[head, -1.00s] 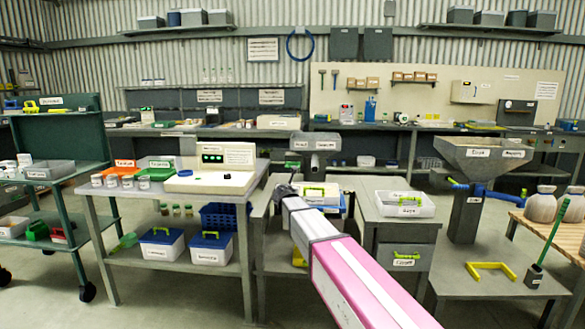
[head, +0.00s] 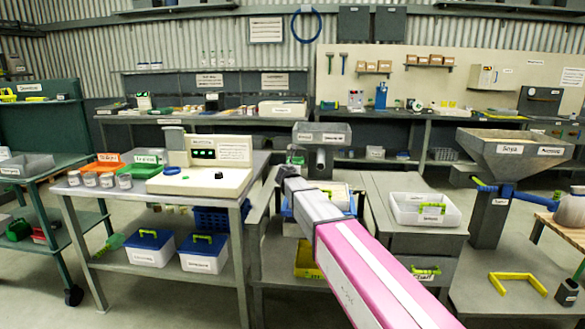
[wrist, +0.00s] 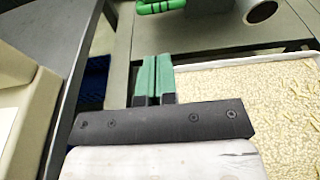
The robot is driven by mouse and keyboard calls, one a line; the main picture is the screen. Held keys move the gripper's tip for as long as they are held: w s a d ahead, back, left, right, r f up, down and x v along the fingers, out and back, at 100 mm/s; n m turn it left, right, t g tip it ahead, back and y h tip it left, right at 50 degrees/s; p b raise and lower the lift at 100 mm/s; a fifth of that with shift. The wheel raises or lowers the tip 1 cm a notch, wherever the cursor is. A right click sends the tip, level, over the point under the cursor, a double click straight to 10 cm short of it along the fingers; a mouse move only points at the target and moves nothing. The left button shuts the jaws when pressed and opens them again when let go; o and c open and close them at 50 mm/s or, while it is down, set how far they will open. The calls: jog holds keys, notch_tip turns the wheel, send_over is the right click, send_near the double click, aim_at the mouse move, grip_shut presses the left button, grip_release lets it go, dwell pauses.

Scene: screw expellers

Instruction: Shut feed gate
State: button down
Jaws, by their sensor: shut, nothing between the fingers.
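A grey hopper machine (head: 322,135) with a round spout stands at the middle of the head view. In the wrist view a round spout (wrist: 260,12) shows at the top right, with a green handle (wrist: 160,6) to its left. I cannot tell whether this handle is the feed gate. A second hopper, labelled Soya (head: 510,148), has a blue part (head: 490,188) with a yellow-green end. My gripper (wrist: 153,75) has green fingers shut together and empty, apart from the green handle. In the head view my pink and white arm hides the fingers.
A white tray of pale pellets (wrist: 285,110) lies right of my fingers in the wrist view. The left bench holds a cream machine (head: 205,180) and small jars. A white bin (head: 425,210) stands on the right cabinet. A yellow frame (head: 518,284) lies low at right.

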send_near(295, 160)
jog(key=w+f, duration=0.2)
jog(key=w, duration=0.1)
jog(key=shift+s+d+r, duration=0.15)
jog(key=shift+d, duration=0.1)
jog(key=w, duration=0.5)
jog(key=shift+w, duration=0.4)
jog(key=shift+w+r, duration=0.1)
